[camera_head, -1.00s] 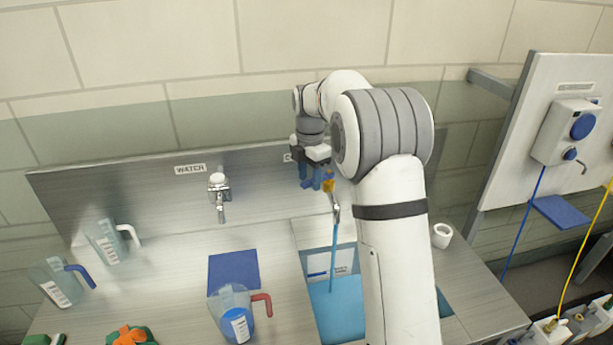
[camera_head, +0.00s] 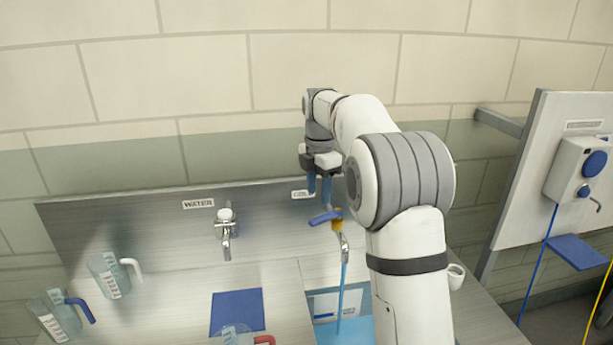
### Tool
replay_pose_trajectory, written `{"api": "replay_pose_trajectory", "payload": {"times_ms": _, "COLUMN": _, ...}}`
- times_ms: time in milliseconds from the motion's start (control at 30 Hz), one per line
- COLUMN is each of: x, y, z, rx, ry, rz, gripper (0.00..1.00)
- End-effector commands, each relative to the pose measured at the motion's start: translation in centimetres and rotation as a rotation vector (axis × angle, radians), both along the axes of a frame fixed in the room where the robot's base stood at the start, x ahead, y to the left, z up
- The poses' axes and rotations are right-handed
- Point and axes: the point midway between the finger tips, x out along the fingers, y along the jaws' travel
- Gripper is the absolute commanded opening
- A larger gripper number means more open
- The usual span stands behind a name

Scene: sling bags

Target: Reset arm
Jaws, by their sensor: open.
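My gripper (camera_head: 319,188) hangs at the end of my arm, in front of the metal backsplash, with its blue fingers pointing down. It is open and I see nothing between the fingers. Just below it is a tap with a blue lever and orange collar (camera_head: 337,222). The fingers look apart from the lever. A stream of blue liquid (camera_head: 343,290) runs from this tap into the basin below. My arm hides part of the basin and the counter on the right.
A second tap (camera_head: 226,232) under a WATER label is at left, with no stream showing. Clear jugs with a white handle (camera_head: 111,275), a blue handle (camera_head: 56,315) and a red handle (camera_head: 238,336) stand on the counter. A blue mat (camera_head: 236,312) lies between. A white board (camera_head: 550,165) stands at right.

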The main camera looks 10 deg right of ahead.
Motion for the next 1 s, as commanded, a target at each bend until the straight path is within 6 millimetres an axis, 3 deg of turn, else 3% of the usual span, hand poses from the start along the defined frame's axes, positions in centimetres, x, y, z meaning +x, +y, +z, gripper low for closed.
{"api": "replay_pose_trajectory", "payload": {"times_ms": 167, "x": -4.0, "y": -0.4, "z": 1.5, "rx": 0.006, "ry": -0.039, "rz": -0.236, "gripper": 0.44}}
{"api": "replay_pose_trajectory", "payload": {"times_ms": 467, "x": -15.9, "y": -1.2, "z": 1.9, "rx": 0.068, "ry": -0.132, "rz": -0.909, "gripper": 0.44}}
{"api": "replay_pose_trajectory", "payload": {"times_ms": 800, "x": -29.4, "y": -1.9, "z": -3.1, "rx": 0.214, "ry": -0.193, "rz": -1.648, "gripper": 0.44}}
{"api": "replay_pose_trajectory", "payload": {"times_ms": 1000, "x": -34.0, "y": -2.0, "z": -6.1, "rx": 0.285, "ry": -0.196, "rz": -1.918, "gripper": 0.44}}
